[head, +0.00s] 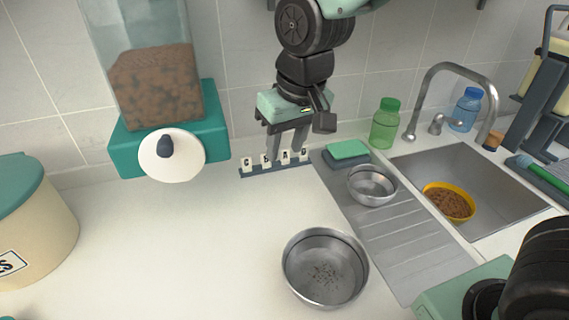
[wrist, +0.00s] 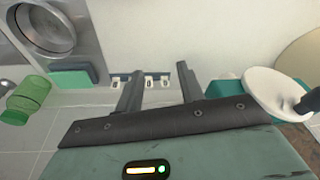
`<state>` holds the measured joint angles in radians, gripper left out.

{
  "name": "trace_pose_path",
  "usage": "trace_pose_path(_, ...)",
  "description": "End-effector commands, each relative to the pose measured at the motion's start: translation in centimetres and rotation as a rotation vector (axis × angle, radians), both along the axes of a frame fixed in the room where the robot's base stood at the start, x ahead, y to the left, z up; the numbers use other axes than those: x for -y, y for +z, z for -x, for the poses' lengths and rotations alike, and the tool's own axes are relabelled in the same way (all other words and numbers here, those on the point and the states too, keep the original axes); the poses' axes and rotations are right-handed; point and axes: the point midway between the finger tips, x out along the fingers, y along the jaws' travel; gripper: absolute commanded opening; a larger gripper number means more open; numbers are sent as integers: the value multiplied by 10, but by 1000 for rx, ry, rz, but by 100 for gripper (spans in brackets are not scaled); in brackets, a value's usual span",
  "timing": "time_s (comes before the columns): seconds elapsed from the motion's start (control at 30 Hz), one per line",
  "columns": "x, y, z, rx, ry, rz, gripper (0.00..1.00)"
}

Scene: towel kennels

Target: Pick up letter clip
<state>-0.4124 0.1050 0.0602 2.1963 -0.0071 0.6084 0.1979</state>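Several small white letter clips (head: 247,160) stand in a row on a dark strip (head: 275,168) at the back of the counter, by the wall. Each bears a dark letter too small to read surely. My gripper (head: 285,150) points down at the row with its two fingers apart and nothing held between them. In the wrist view, my gripper (wrist: 161,72) frames a clip (wrist: 149,81) between its fingertips, with other clips to the sides. I cannot tell whether the fingers touch any clip; the left finger partly hides the row.
A green sponge (head: 347,150), green bottle (head: 385,124) and small steel bowl (head: 372,186) are close on the right. A larger bowl (head: 325,268) stands in front.

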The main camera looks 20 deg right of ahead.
Motion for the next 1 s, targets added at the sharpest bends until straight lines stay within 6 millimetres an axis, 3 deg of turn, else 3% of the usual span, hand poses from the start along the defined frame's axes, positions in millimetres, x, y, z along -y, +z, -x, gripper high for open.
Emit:
trace_pose_path(0.03,7,-9,-24,23,-47,-2,38)
trace_pose_path(0.2,40,-16,-99,116,-206,9,38)
trace_pose_path(0.3,55,-15,-124,153,-261,19,38)
trace_pose_path(0.47,63,-21,-140,170,-291,24,38)
trace_pose_path(1.0,63,-111,-177,168,-290,24,38)
